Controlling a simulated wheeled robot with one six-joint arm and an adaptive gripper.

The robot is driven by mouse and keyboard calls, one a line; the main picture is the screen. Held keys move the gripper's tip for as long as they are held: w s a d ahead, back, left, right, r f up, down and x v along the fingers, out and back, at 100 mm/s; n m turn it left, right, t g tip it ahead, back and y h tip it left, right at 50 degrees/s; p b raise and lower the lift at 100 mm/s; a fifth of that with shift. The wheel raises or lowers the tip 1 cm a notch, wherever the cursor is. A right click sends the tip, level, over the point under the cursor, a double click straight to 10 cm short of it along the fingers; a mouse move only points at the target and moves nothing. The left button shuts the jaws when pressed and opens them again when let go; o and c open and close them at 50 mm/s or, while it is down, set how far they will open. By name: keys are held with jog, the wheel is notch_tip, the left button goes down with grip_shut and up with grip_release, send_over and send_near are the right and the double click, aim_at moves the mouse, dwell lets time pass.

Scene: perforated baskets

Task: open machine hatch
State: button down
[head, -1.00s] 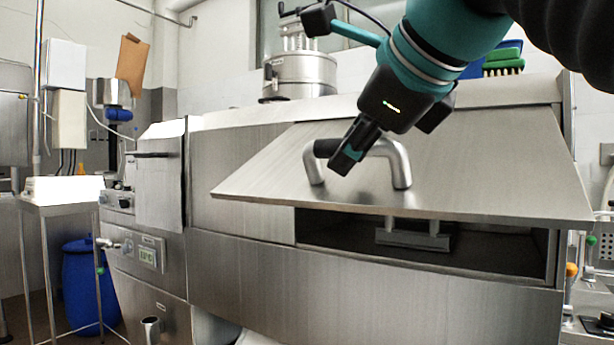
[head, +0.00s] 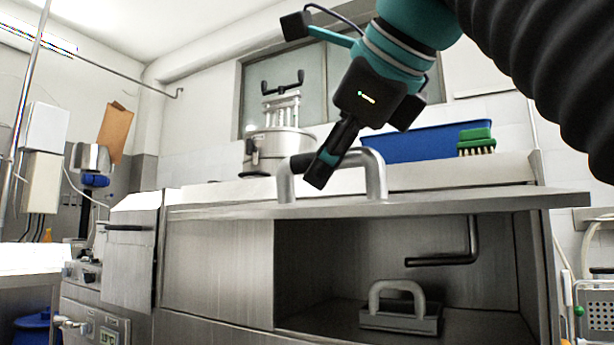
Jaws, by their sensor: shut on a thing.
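The hatch (head: 430,203) of the steel machine is a flat metal panel. It stands raised, close to level and seen nearly edge-on, with the compartment (head: 350,258) below it uncovered. A thick grey curved handle (head: 376,178) stands up from the hatch's top face. My gripper (head: 318,172) comes down from the upper right and is shut on the bar of this handle, towards its left end. The fingers hide part of the bar.
Inside the compartment are a metal block with a curved handle (head: 400,318) and a bent dark rod (head: 445,261). On top behind the hatch stand a steel pot (head: 270,145), a blue bin (head: 410,143) and a green brush (head: 476,140). A side box with a small display (head: 108,338) is at left.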

jog(key=shift+w+r, duration=0.1)
jog(key=shift+r, duration=0.7)
jog(key=c, duration=1)
grip_release()
jog(key=shift+f, duration=0.15)
